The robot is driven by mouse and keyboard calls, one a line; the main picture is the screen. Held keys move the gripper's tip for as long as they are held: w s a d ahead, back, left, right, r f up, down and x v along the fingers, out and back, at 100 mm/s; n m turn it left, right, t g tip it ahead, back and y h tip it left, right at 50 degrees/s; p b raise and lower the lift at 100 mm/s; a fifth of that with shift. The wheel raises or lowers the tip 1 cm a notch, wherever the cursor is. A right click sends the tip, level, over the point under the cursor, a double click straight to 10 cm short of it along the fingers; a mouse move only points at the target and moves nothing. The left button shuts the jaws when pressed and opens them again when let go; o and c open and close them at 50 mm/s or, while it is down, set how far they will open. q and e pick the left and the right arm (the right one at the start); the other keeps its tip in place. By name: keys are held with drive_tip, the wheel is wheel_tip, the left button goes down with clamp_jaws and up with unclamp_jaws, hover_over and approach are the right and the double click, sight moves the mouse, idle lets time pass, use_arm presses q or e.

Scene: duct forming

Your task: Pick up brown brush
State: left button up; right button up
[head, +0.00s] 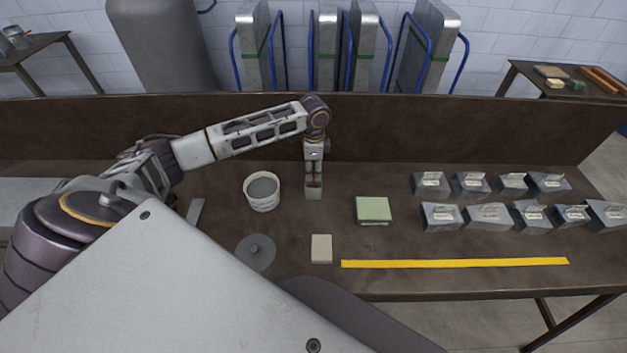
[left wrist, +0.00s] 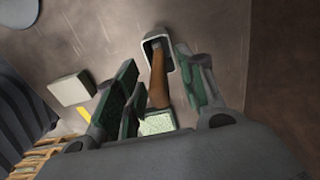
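The brown brush shows in the left wrist view as a brown handle (left wrist: 158,82) rising out of a small square holder (left wrist: 157,41); its lower end is hidden inside. In the head view the holder (head: 313,193) stands on the table directly below my left gripper (head: 313,176), and only a little of the brown handle shows there. My left gripper points down. In the left wrist view its fingers (left wrist: 160,92) are apart, one on each side of the handle, with gaps visible. My right gripper is in neither view.
A round tub (head: 262,192) stands left of the holder, a green box (head: 373,210) right. A grey disc (head: 255,253), a pale block (head: 321,249) and a yellow strip (head: 455,263) lie nearer. Several grey blocks (head: 490,216) fill the right. A low back wall (head: 420,131) runs behind.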

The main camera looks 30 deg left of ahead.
sight(314, 175)
use_arm(q)
drive_tip(key=shift+f, duration=1.55)
drive_tip(key=shift+c, duration=0.5)
clamp_jaws()
